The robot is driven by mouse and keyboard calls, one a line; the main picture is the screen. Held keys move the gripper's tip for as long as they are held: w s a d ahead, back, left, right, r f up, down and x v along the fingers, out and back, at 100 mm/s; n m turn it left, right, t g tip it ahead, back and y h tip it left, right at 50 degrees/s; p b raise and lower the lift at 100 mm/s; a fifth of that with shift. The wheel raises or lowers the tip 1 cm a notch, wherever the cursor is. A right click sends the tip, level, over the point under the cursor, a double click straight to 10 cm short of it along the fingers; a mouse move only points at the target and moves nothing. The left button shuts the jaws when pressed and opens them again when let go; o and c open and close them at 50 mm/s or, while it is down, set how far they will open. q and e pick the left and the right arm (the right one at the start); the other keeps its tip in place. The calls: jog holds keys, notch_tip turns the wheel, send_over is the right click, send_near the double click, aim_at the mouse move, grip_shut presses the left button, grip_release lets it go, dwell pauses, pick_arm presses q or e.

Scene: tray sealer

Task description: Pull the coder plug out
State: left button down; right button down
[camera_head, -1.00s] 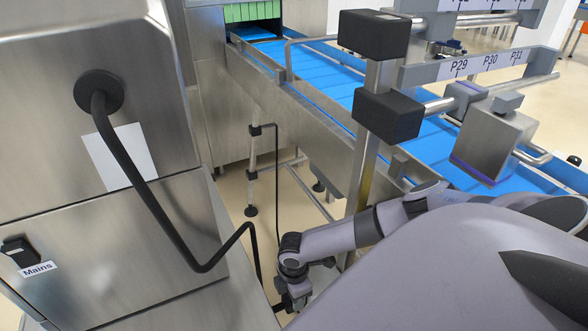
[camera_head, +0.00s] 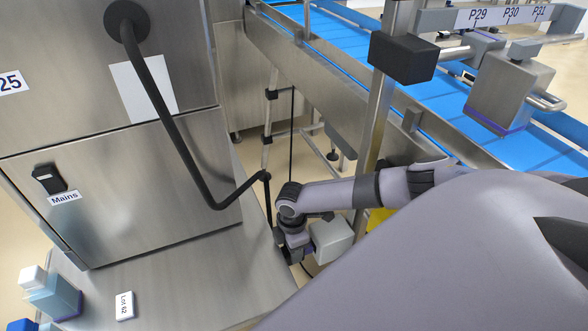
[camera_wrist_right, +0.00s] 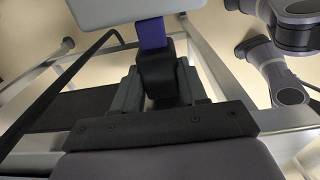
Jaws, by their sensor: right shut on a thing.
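In the right wrist view, my right gripper (camera_wrist_right: 158,88) is shut on a black plug (camera_wrist_right: 156,70), with a finger on each side of it. A purple piece (camera_wrist_right: 151,33) sits between the plug and a light grey box (camera_wrist_right: 125,10). I cannot tell whether the plug is fully seated. In the head view, my right gripper (camera_head: 293,248) is low beside the stainless cabinet, next to the light grey box (camera_head: 333,238); the plug is not distinguishable there. My left gripper is not in view.
A metal post (camera_head: 378,130) and the blue conveyor (camera_head: 350,45) stand behind my arm. Several small objects, including a Lot 62 card (camera_head: 124,305), rest on the ledge at lower left.

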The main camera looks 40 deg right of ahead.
jog(key=shift+s+f, duration=0.1)
jog(key=c, duration=0.6)
grip_release()
jog(key=shift+r+p, duration=0.5)
jog(key=shift+r, duration=3.05)
